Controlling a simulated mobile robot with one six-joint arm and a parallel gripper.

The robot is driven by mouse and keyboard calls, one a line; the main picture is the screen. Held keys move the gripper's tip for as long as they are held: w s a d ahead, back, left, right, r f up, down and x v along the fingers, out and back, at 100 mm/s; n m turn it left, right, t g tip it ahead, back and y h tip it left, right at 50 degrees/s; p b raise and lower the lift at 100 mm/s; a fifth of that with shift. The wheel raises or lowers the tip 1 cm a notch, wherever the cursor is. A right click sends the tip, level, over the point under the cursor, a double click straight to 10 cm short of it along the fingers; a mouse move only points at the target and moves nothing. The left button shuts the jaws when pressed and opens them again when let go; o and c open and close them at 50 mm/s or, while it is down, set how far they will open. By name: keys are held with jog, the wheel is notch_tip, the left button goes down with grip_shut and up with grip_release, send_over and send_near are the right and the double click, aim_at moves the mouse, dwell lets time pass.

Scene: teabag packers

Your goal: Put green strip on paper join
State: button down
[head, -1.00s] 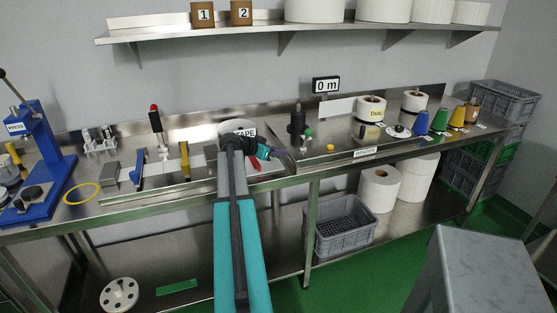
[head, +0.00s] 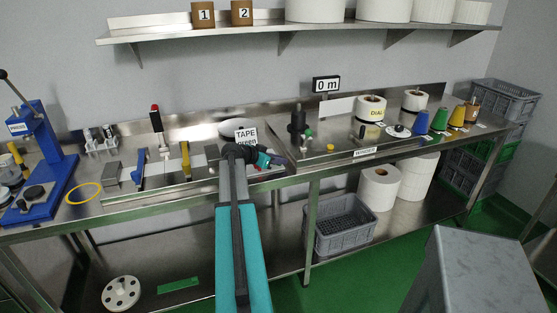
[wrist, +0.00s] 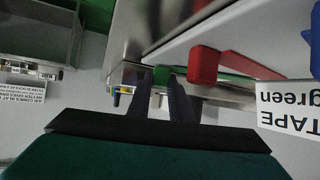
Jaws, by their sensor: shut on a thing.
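My gripper (wrist: 161,88) is shut on a small green piece (wrist: 161,74), which looks like the green strip; only its end shows between the fingertips. In the head view my gripper (head: 264,159) is by the tape stand, and its fingertips are hard to make out. A card reading "TAPE green" (wrist: 284,112) is at the right of the wrist view; it also shows in the head view (head: 246,135). White paper (head: 167,168) lies on the board left of my arm, between a blue clamp (head: 139,167) and a yellow clamp (head: 186,161). I cannot make out the join itself.
A red tab (wrist: 205,66) is right of my fingertips, with a blue one (wrist: 315,52) farther right. A yellow ring (head: 84,193) and blue press (head: 40,165) stand at the left. A dark upright fixture (head: 298,122) stands to the right.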

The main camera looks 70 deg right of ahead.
jog(key=shift+f, duration=0.2)
jog(key=c, duration=1.6)
grip_release()
jog(key=shift+r, duration=0.1)
jog(key=shift+a+r, duration=0.1)
jog(key=shift+r, duration=0.1)
jog(key=b+v, duration=0.2)
jog(key=v, duration=0.9)
jog(key=shift+w+a+r+b, duration=0.15)
jog(key=shift+w+a+b, duration=0.05)
jog(key=shift+a+b, duration=0.1)
jog(key=shift+c, duration=0.2)
